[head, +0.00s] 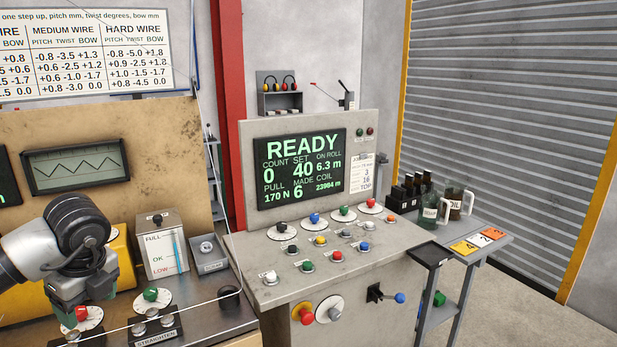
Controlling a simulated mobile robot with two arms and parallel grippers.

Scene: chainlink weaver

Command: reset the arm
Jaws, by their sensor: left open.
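My left gripper (78,306) comes in from the left and points down over the bench at the lower left. It is over a red knob (82,314) on a white dial plate, with its jaws open. I cannot tell whether the jaws touch the knob, as the gripper hides part of it. A green knob (150,294) on another white dial plate stands just right of the gripper. The console screen (300,167) reads READY, count 0, set 40, made 6. My right gripper is out of view.
A thin wire crosses low over the bench to a black roller (229,297), past a STRAIGHTEN block (154,327). A level gauge box (160,250) stands behind. The console (330,275) carries several coloured knobs. A side table (487,258) holds jugs and cards at right.

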